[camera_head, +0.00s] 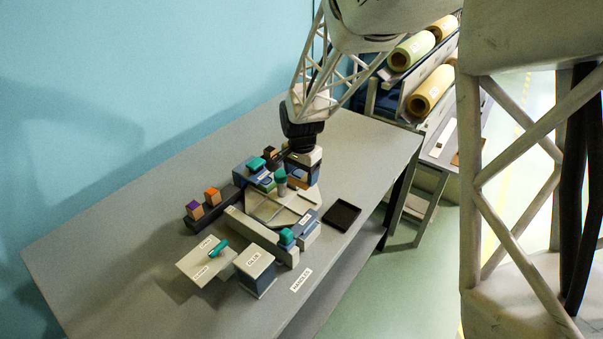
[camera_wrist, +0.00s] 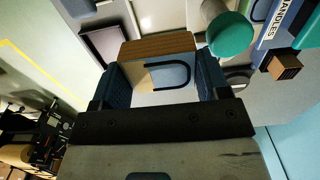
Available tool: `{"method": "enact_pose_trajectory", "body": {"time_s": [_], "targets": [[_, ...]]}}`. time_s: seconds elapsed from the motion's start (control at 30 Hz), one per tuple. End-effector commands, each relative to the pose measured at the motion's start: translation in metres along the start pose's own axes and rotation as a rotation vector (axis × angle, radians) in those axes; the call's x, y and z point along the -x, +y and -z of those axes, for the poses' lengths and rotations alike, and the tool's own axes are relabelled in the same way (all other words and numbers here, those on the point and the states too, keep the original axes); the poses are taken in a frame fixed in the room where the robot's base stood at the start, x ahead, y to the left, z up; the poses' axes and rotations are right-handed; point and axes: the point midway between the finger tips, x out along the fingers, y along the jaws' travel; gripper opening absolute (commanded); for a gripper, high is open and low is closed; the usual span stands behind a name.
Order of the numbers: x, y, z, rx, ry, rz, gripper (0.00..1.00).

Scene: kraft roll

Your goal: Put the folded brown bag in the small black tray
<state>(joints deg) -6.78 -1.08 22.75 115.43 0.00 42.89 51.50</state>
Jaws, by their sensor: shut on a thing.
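My gripper (camera_head: 301,166) is over the machine on the bench. In the wrist view its two blue fingers (camera_wrist: 162,78) are shut on the folded brown bag (camera_wrist: 158,46). The bag shows a brown edge and a paler face with a dark U-shaped handle; its lower part is hidden by my gripper. In the head view the bag is mostly hidden beneath my gripper. The small black tray (camera_head: 342,215) lies flat and empty near the bench edge, to the right of and below my gripper. It also shows at the upper left of the wrist view (camera_wrist: 106,44).
A machine with teal knobs (camera_head: 280,176) stands close around my gripper. A teal-topped post (camera_wrist: 230,35) is near the right finger. A labelled box (camera_head: 255,270) and a pale plate (camera_head: 205,260) are at the front. The bench (camera_head: 330,250) is clear around the tray.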

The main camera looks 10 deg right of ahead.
Motion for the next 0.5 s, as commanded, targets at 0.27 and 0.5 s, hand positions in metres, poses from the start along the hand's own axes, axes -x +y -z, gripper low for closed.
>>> {"method": "enact_pose_trajectory", "body": {"time_s": [0.27,0.5], "targets": [[-0.003,0.006,0.004,-0.082,0.000,-0.001,0.47],[-0.010,0.022,0.013,-0.301,-0.001,-0.001,0.47]]}}
